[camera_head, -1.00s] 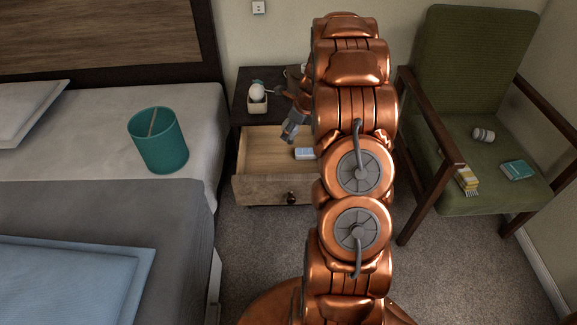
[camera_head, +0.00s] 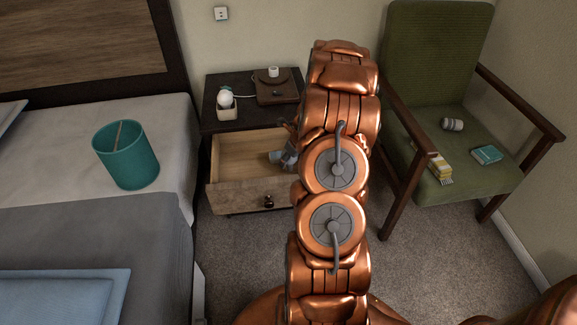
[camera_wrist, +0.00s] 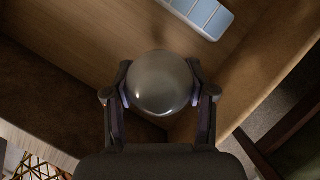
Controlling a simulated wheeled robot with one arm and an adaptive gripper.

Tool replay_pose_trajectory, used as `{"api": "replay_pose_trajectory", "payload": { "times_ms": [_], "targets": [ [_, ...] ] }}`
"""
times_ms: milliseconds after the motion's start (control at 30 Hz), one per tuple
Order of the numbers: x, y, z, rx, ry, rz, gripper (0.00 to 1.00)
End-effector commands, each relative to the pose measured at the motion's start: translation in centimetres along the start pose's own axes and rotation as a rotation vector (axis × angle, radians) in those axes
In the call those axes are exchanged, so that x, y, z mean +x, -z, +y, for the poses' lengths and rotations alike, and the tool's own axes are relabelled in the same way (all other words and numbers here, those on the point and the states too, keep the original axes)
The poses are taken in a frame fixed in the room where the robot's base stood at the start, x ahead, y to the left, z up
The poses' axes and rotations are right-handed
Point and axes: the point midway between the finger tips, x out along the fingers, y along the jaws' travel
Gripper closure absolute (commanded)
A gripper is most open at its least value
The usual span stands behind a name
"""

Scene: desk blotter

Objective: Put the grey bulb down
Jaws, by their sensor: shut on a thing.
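The grey bulb (camera_wrist: 160,82) is a smooth, round, shiny grey thing in the wrist view. My gripper (camera_wrist: 160,92) is shut on it, with one finger on each side. In the head view my gripper (camera_head: 282,157) is low at the open drawer (camera_head: 232,155) of the dark nightstand, just left of my arm. The wooden drawer floor (camera_wrist: 75,55) lies beyond the bulb in the wrist view. I cannot tell whether the bulb touches it. A blue-and-white packet (camera_wrist: 203,14) lies in the drawer near the bulb; my arm hides it in the head view.
On the nightstand (camera_head: 247,120) stand a pale holder (camera_head: 228,113) with a white round thing (camera_head: 225,98) and a brown box (camera_head: 277,90). A teal bin (camera_head: 127,157) is on the bed at left. A green chair (camera_head: 455,185) at right holds several small things.

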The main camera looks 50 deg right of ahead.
Motion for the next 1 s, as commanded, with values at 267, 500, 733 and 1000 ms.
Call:
{"api": "replay_pose_trajectory", "payload": {
  "times_ms": [267,500,733,1000],
  "targets": [
    [3.0,1.3,0.0,0.002,-0.001,0.001,0.73],
    [2.9,1.2,0.0,0.0,-0.001,0.001,0.73],
    [3.1,1.3,0.0,0.0,0.0,0.0,0.33],
    [3.1,1.3,0.0,0.0,-0.001,0.0,0.2]
  ]
}}
